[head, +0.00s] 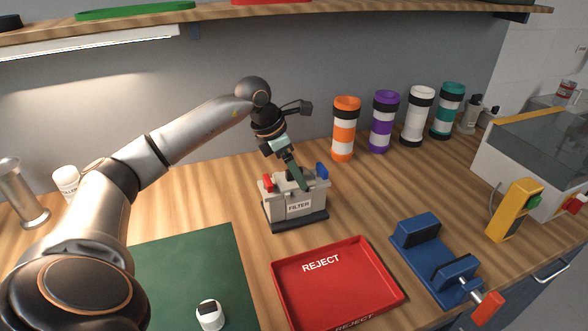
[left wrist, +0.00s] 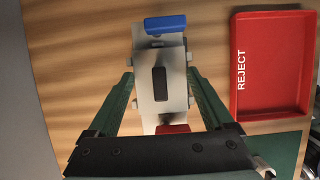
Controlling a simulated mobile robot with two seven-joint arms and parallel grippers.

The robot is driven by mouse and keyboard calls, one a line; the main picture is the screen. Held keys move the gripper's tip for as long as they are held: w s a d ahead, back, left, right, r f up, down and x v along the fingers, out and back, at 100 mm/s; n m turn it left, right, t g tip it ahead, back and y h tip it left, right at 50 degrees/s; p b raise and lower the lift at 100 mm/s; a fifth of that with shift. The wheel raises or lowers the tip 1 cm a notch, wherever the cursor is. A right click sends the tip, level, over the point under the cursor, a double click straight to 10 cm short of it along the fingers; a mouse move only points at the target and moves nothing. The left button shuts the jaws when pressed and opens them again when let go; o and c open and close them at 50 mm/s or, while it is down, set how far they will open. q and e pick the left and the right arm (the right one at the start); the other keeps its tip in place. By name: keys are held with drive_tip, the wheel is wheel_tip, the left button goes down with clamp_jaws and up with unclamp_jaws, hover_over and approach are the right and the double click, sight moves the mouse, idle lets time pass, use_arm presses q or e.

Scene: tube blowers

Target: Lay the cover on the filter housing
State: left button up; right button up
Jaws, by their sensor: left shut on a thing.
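The filter housing (head: 298,208) is a grey box labelled FILTER on a dark base, standing on the bench. It has a red latch (head: 267,182) at its left end and a blue latch (head: 322,171) at its right end; the blue latch also shows in the left wrist view (left wrist: 165,24). The cover (left wrist: 160,108) is a light grey plate with a dark middle piece. My left gripper (head: 301,186) is over the housing, its green fingers on both sides of the cover, shut on it. The cover looks lined up with the housing; I cannot tell whether it is fully seated.
A red REJECT tray (head: 338,284) lies in front of the housing. A blue vise (head: 435,257) stands to its right, and a green mat (head: 190,262) lies to the left. Several striped tubes (head: 383,122) stand along the back.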

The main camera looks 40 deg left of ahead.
use_arm(q)
drive_tip(key=o, duration=1.2)
drive_tip(key=v, duration=1.2)
drive_tip(key=shift+s+a+r, duration=0.1)
drive_tip(key=shift+r, duration=0.15)
